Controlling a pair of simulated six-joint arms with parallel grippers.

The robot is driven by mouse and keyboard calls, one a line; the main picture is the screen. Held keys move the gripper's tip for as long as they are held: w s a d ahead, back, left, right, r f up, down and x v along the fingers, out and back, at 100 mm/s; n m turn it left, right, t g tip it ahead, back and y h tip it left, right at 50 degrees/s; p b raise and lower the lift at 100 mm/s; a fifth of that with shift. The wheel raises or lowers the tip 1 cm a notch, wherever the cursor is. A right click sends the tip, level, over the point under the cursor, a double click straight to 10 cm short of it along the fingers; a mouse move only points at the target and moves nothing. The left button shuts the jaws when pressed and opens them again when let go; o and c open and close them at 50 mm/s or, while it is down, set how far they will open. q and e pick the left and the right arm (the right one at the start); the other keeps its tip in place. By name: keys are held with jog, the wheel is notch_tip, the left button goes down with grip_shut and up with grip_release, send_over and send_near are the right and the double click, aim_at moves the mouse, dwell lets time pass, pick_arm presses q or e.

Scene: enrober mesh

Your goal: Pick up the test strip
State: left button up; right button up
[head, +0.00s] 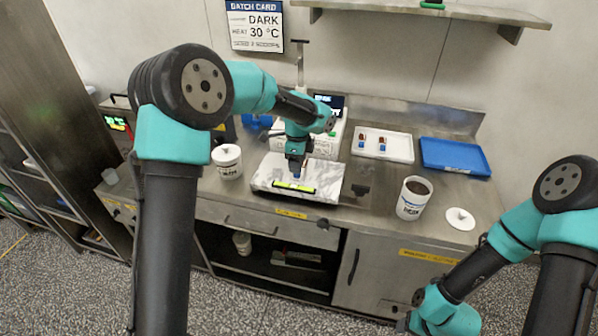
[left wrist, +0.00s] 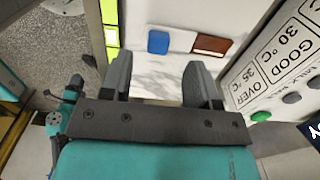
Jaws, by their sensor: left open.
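The test strip shows in the left wrist view as a pale piece with a blue tab (left wrist: 158,42) and a brown end (left wrist: 212,44), lying on the white marble slab (left wrist: 150,88). In the head view my left gripper (head: 296,176) points down over the slab (head: 326,174), and a bit of blue (head: 297,171) shows at its fingertips. The left gripper also shows in the left wrist view (left wrist: 160,72), open and empty, with the blue tab ahead between its fingers. I cannot tell the remaining height. My right gripper is not in view.
A yellow-green bar (head: 294,186) lies at the slab's front. A white tray (head: 398,149) with two small brown-and-blue pieces and a blue tray (head: 455,156) stand right.

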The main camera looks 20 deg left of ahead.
pick_arm(q)
jog(key=shift+s+a+f, duration=0.1)
jog(key=shift+s+f, duration=0.05)
jog(key=shift+f, duration=1.8)
jog(key=shift+c, duration=0.3)
jog(key=c, duration=0.9)
jog(key=shift+r, duration=0.15)
jog(key=shift+c, duration=0.2)
jog(key=shift+r, duration=1.3)
jog(key=s+d+r, duration=0.1)
jog(key=s+d, duration=0.1)
jog(key=s, duration=0.5)
jog(key=s+d+r, duration=0.1)
jog(key=s+d, duration=0.1)
jog(key=s, duration=0.6)
jog(key=shift+s+d, duration=0.2)
jog(key=shift+d, duration=0.05)
jog(key=shift+r, duration=0.1)
